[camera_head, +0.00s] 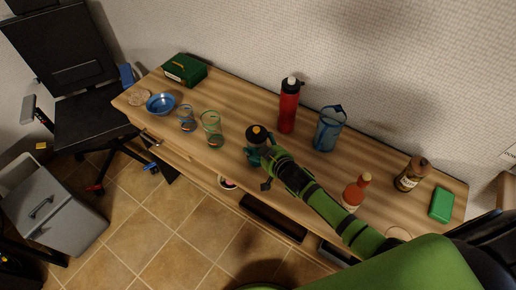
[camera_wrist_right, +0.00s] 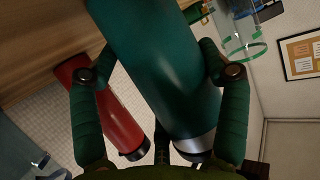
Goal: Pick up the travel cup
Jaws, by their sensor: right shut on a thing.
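The travel cup (camera_head: 258,137) has a dark teal body and a black lid with a brownish top. It is near the front middle of the wooden table (camera_head: 240,92). My right gripper (camera_head: 262,158) comes in from the right and is shut on the cup. In the right wrist view the teal cup (camera_wrist_right: 160,70) fills the space between the two fingers (camera_wrist_right: 160,73), with a silver band at its lid end. The cup looks roughly upright; its base is hidden, so I cannot tell whether it touches the table. My left gripper is not in view.
A red bottle (camera_head: 288,108) and a blue pitcher (camera_head: 328,130) stand behind the cup. Two glasses (camera_head: 211,126), a blue bowl (camera_head: 160,104) and a green box (camera_head: 185,70) are to the left. A sauce bottle (camera_head: 354,194) and a brown bottle (camera_head: 411,175) are to the right.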

